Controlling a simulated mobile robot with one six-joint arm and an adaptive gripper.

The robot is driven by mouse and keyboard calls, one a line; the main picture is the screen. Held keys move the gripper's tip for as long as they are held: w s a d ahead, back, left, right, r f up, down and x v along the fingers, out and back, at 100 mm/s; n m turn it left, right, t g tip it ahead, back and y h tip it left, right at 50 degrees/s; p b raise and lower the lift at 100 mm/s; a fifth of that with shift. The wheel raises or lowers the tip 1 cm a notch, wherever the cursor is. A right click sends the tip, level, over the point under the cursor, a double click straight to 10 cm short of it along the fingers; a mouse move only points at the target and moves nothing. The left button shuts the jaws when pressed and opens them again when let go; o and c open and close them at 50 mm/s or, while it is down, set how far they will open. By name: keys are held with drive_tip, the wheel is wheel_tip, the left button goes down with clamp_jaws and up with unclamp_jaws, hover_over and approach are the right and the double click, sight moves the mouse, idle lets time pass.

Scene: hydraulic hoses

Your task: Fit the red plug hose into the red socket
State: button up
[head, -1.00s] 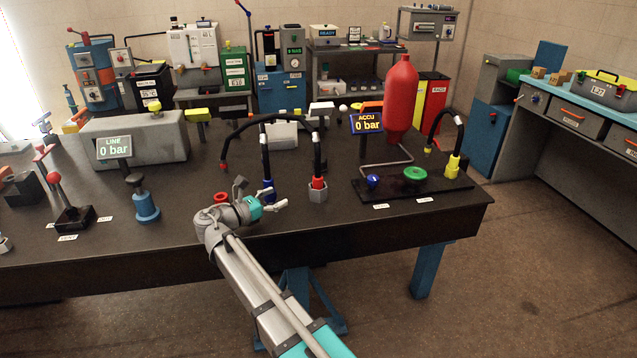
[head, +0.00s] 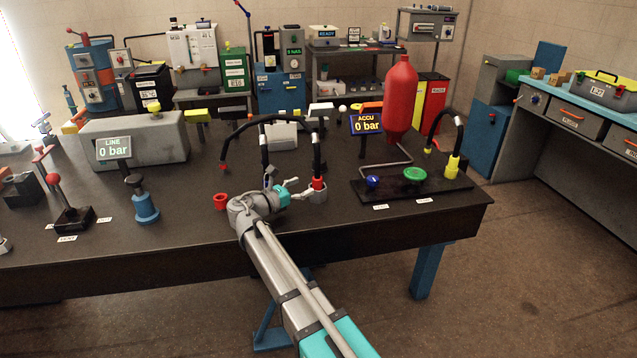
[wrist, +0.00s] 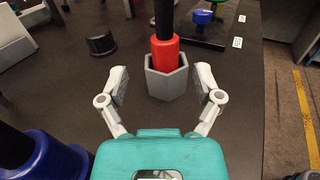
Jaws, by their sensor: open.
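The red plug (head: 318,184) of a black hose stands upright in a grey hexagonal holder (wrist: 167,83). In the wrist view the red plug (wrist: 165,53) is straight ahead, its lower end hidden inside the holder. My gripper (head: 305,191) is open and low over the table, just left of the plug. In the wrist view my gripper's fingers (wrist: 160,82) are spread to either side of the holder's near face, with nothing held. A red ring-shaped piece (head: 220,201), apparently the red socket, stands on the table left of my wrist.
The accumulator board (head: 440,189) with a green knob (head: 415,175) lies to the right. The LINE display (head: 114,149) and a blue post (head: 145,206) are to the left. Hoses arch overhead behind.

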sight(317, 180)
drive_tip(key=shift+d, duration=0.1)
drive_tip(key=shift+x, duration=2.55)
drive_tip(key=shift+s+d, duration=0.15)
drive_tip(key=shift+c, duration=0.2)
clamp_jaws()
